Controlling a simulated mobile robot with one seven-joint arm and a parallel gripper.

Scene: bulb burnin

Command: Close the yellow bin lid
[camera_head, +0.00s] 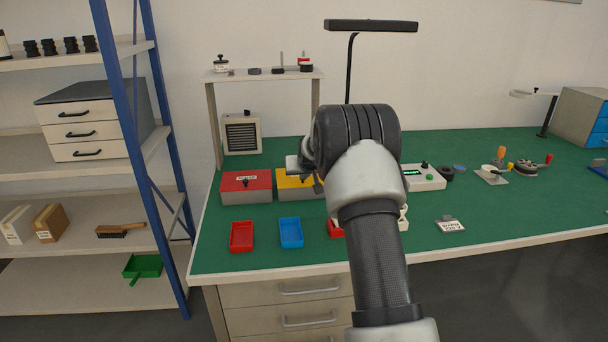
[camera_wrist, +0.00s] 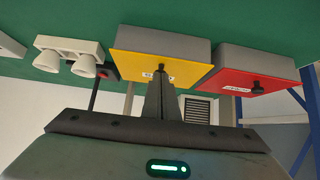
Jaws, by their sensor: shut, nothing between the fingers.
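The yellow bin lid (camera_head: 290,184) is partly hidden behind my arm in the head view. In the wrist view, which appears upside down, the yellow lid (camera_wrist: 133,66) lies flat against its grey bin (camera_wrist: 170,45), with no gap that I can see. It has a dark knob and a white label. My gripper (camera_wrist: 160,72) is shut and empty, with its fingertips at or just in front of the knob; I cannot tell whether they touch. In the head view my gripper (camera_head: 318,185) is over the yellow lid, mostly hidden by my wrist.
A red-lidded bin (camera_head: 246,183) stands just left of the yellow one, its lid flat. Red (camera_head: 242,237) and blue (camera_head: 291,232) trays lie in front. A white device (camera_head: 423,177) stands to the right. A small raised shelf (camera_head: 262,76) stands behind.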

